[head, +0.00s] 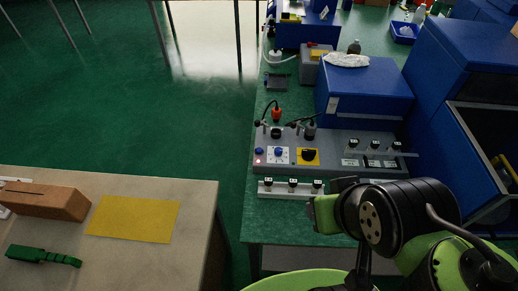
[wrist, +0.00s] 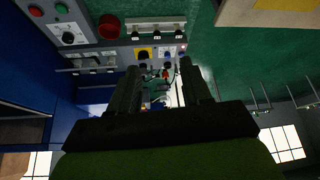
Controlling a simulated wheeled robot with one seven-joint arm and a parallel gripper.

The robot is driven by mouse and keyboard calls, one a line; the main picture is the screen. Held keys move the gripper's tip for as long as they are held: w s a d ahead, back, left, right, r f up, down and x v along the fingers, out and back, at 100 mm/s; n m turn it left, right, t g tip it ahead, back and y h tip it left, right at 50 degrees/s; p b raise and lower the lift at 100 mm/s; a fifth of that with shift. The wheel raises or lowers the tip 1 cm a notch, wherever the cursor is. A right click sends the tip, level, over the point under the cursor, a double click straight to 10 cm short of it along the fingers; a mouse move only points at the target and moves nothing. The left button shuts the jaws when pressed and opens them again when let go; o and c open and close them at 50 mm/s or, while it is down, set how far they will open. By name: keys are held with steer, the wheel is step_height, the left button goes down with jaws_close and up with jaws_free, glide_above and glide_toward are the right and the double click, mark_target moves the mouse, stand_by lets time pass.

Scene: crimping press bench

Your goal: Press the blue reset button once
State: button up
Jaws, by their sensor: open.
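A grey control panel (head: 350,152) stands on the green bench. At its left end are a small blue button (head: 259,152) and a blue knob (head: 278,152) on a white plate; a pink-red lit spot (head: 258,161) sits below the blue button. I cannot read which one is marked reset. My gripper (wrist: 160,72) is open and empty. In the head view my gripper (head: 318,212) is at the bench's front, right of and nearer than the blue button, apart from it.
A yellow plate with a black knob (head: 308,155) is right of the blue knob. A rail with several black-topped pieces (head: 292,187) lies before the panel. Blue machines (head: 365,92) fill the right. A pale table (head: 150,190) is at left.

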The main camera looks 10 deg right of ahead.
jaws_close()
stand_by(1.4)
